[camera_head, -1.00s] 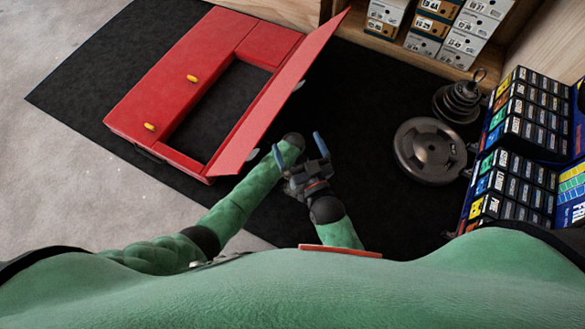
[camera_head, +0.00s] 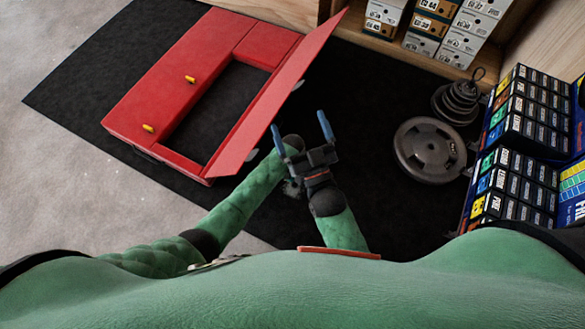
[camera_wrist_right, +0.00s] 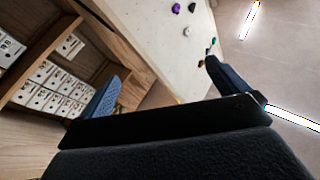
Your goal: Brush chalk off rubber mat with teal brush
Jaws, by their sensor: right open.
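A black mat-like floor covering (camera_head: 85,75) lies under the red unit and my arms; I cannot tell if it is the rubber mat. No teal brush and no chalk can be made out. My right gripper (camera_head: 299,120) is open and empty, its two blue fingers spread above the dark floor, right of the red unit's slanted panel. In the right wrist view the gripper (camera_wrist_right: 160,70) has nothing between its fingers and faces shelves and a pale wall. My left arm reaches up from the left; its gripper cannot be made out.
A red unit (camera_head: 150,100) with two yellow handles, a dark opening and a slanted panel lies at left. Round dark weights (camera_head: 430,150) stand at right. Racks of small boxes (camera_head: 520,150) fill the right edge. Shelves with shoe boxes (camera_head: 435,25) are at the back.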

